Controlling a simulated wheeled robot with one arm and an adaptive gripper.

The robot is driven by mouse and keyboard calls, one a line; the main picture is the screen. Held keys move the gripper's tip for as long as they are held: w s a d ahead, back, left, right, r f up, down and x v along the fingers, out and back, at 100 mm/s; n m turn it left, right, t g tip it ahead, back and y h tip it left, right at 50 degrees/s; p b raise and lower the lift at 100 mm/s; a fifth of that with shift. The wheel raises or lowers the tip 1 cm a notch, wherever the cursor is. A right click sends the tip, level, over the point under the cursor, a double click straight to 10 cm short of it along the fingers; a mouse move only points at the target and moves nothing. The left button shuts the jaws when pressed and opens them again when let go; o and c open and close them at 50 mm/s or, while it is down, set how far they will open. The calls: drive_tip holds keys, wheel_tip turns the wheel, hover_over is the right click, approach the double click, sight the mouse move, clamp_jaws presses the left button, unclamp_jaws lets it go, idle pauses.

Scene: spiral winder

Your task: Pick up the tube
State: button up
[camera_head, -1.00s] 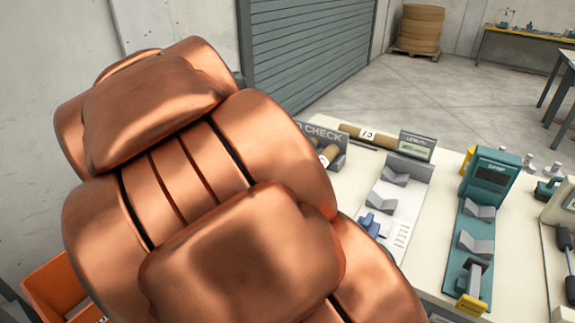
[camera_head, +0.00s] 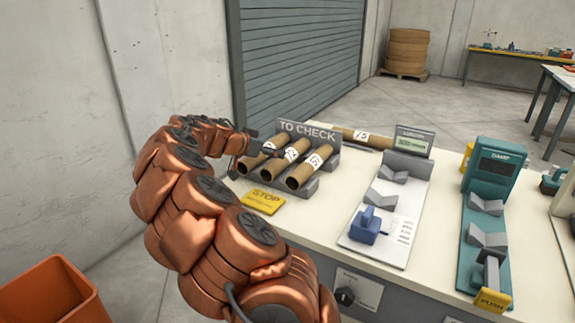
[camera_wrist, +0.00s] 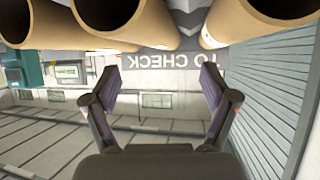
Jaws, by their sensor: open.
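Three brown cardboard tubes with white number labels lie side by side in the grey "TO CHECK" rack: a left tube (camera_head: 254,161), a middle tube (camera_head: 280,164) and a right tube (camera_head: 304,175). Another labelled tube (camera_head: 349,134) lies behind the rack. My gripper (camera_head: 268,148) is at the far left of the rack, close to the left tube; its fingers are small there. In the wrist view, which is upside down, my gripper (camera_wrist: 156,82) has its two fingers apart with nothing between them. Open tube ends (camera_wrist: 112,22) show along the top edge, apart from the fingers.
The rack's sign (camera_head: 307,132) stands behind the tubes. A yellow STOP plate (camera_head: 262,201) lies in front. A length gauge (camera_head: 410,190) with a blue slider (camera_head: 366,226) and a teal damp tester (camera_head: 490,195) stand to the right. An orange bin (camera_head: 45,295) is at lower left.

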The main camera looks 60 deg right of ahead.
sight(287, 158)
drive_tip(key=shift+f+p+x, duration=0.1)
drive_tip(key=shift+p+x, duration=0.25)
drive_tip(key=shift+x, duration=1.7)
drive_tip(key=shift+f+p+x, duration=0.15)
drive_tip(key=shift+p+x, duration=0.2)
drive_tip(key=shift+x, duration=1.65)
drive_tip(key=shift+a, duration=0.2)
drive_tip(key=c, duration=1.3)
